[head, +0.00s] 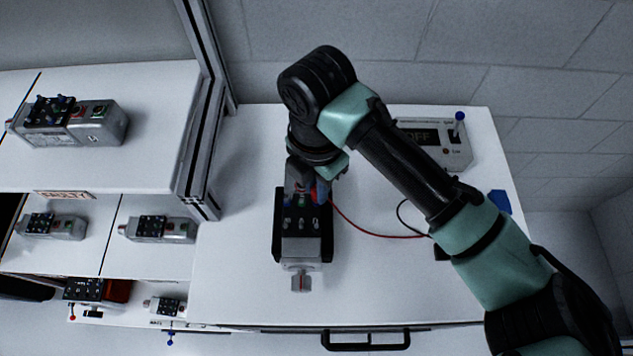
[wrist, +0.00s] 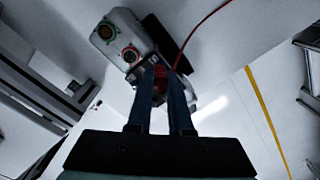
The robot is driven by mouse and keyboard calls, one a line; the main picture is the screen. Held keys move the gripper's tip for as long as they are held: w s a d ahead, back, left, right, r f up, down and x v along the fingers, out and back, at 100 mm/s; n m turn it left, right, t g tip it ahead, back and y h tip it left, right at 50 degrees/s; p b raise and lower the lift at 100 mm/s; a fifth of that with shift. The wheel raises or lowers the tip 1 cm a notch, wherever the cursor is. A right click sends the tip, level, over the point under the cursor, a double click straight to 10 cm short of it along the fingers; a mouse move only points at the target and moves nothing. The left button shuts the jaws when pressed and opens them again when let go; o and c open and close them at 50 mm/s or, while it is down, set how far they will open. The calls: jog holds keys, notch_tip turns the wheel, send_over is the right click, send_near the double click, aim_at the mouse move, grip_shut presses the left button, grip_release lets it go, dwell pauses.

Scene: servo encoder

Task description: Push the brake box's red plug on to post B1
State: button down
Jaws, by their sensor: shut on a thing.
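The red plug (wrist: 160,76) is between my gripper's fingers in the wrist view, with a red wire (wrist: 205,27) running up and right from it. In the head view my gripper (head: 309,197) points down over the servo unit (head: 302,247), which sits in a black cradle on the bench. The gripper is shut on the plug, above or at the unit's dark terminal block. The fingers hide the plug's tip and the post under it. Post B1 cannot be picked out. The brake box (head: 447,155) stands at the bench's back right, its display reading OFF.
The red wire (head: 375,232) lies across the white bench (head: 235,270) toward my arm, beside a black wire (head: 401,213). A blue item (head: 500,202) lies at the right edge. Shelves at left hold several similar units (head: 95,125). A metal upright (head: 207,130) stands between.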

jog(key=shift+f, duration=0.2)
dwell(0.6)
jog(key=c, duration=0.8)
grip_release()
jog(key=shift+o, duration=0.2)
jog(key=shift+r, duration=0.1)
jog(key=shift+r+p, duration=2.75)
jog(key=shift+r, duration=0.7)
